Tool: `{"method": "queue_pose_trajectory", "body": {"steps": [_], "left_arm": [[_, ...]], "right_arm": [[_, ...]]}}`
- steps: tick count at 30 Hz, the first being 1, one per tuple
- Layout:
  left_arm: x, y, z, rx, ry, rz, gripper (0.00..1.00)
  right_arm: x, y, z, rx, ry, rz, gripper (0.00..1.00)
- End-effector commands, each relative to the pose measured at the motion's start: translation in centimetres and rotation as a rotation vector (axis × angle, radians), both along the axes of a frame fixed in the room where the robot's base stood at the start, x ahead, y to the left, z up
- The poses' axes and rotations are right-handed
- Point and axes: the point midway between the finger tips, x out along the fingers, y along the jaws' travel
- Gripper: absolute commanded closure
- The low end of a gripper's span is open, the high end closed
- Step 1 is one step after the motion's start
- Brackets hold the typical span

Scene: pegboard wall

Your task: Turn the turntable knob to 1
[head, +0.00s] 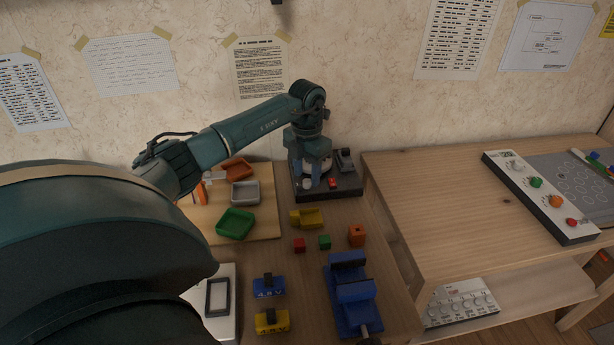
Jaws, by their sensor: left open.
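The turntable (345,190) is a dark box against the wall at the back, with a pale round part partly hidden under my gripper. A small red piece (332,183) shows on its top; I cannot tell whether it is the knob, nor read any number or setting. My left gripper (317,177) points down over the turntable's left part, fingers apart. I cannot tell whether its fingers touch anything. My right gripper is out of view.
A tan board with orange, grey and green trays (236,223) lies left of the turntable. Small blocks, a yellow piece (308,219) and a blue vise (350,292) stand in front. A higher wooden table on the right carries a white knob panel (541,196).

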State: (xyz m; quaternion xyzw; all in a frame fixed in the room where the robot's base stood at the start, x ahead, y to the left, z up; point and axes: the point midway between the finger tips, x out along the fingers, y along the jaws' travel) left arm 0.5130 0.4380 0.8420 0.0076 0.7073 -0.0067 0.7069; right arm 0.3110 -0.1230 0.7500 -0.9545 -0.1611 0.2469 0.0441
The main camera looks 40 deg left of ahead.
Motion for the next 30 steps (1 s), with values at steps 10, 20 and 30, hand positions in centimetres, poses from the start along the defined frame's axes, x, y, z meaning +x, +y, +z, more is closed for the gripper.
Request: {"method": "queue_pose_trajectory", "body": {"steps": [10,20,30], "left_arm": [[0.0,0.0,-1.8,-0.001,0.000,0.000,0.59],[0.0,0.0,-1.7,-0.001,0.000,0.000,0.73],[0.0,0.0,-1.7,-0.001,0.000,0.000,1.00]], "right_arm": [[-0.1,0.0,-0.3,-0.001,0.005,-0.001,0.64],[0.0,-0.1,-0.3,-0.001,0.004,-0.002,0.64],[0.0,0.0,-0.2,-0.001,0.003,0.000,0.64]]}}
